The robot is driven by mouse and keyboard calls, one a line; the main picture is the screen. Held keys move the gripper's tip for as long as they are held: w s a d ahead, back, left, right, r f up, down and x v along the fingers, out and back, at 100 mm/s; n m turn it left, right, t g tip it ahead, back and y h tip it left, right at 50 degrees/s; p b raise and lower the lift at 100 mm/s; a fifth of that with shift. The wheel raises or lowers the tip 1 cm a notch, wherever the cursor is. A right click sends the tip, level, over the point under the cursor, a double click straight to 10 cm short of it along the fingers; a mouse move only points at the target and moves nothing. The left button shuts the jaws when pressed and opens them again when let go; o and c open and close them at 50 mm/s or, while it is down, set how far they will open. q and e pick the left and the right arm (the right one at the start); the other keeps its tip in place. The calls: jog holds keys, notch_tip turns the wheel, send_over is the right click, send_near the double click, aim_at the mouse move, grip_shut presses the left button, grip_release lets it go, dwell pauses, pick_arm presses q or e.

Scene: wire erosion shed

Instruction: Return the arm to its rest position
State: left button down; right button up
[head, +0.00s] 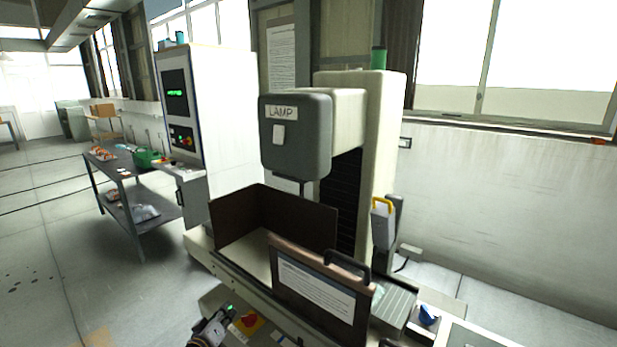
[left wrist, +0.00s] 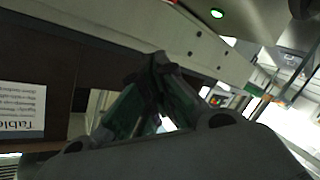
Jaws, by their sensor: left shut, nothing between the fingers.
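My left gripper (head: 219,320) shows at the bottom edge of the head view, in front of the machine's lower front panel. In the left wrist view its two fingers (left wrist: 158,68) meet at their tips, with nothing between them. A small gap shows lower down between the finger links. The gripper is close to the machine's front, beside a lit green light (left wrist: 217,13); I cannot tell whether it touches the panel. The rest of the left arm is out of the head view. My right gripper is in neither view.
The wire erosion machine (head: 385,120) stands ahead, with a dark-walled tank (head: 235,218) and a handled door panel (head: 315,290) bearing a notice. A red knob on yellow (head: 249,320) is near the gripper. A side table (head: 125,165) and control cabinet (head: 222,110) stand left. Floor at left is clear.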

pick_arm(q)
jog(key=s+a+f+m+g+y, duration=0.15)
jog(key=s+f, duration=0.25)
jog(key=f, duration=0.6)
jog(key=s+a+f+m+g, duration=0.2)
jog(key=s+f, duration=0.1)
jog(key=f, duration=0.6)
jog(key=s+a+f+m+g+y, duration=0.15)
jog(key=s+f, duration=0.25)
jog(key=f, duration=0.6)
jog(key=s+f+m+g, duration=0.2)
jog(key=s+f+g, duration=0.2)
jog(key=s+f, duration=1.2)
jog(key=s+d+f+g, duration=0.1)
jog(key=s+f, duration=0.2)
jog(key=s, duration=0.7)
jog(key=s+d+f+g, duration=0.2)
jog(key=s+f, duration=0.1)
jog(key=s, duration=0.8)
jog(key=s+d+f+m+g, duration=0.1)
jog(key=s+f+g, duration=0.1)
jog(key=s, duration=0.8)
jog(key=shift+s+d+f, duration=0.25)
jog(key=shift+s+f, duration=0.15)
jog(key=shift+f, duration=0.05)
jog(key=shift+s+d, duration=0.1)
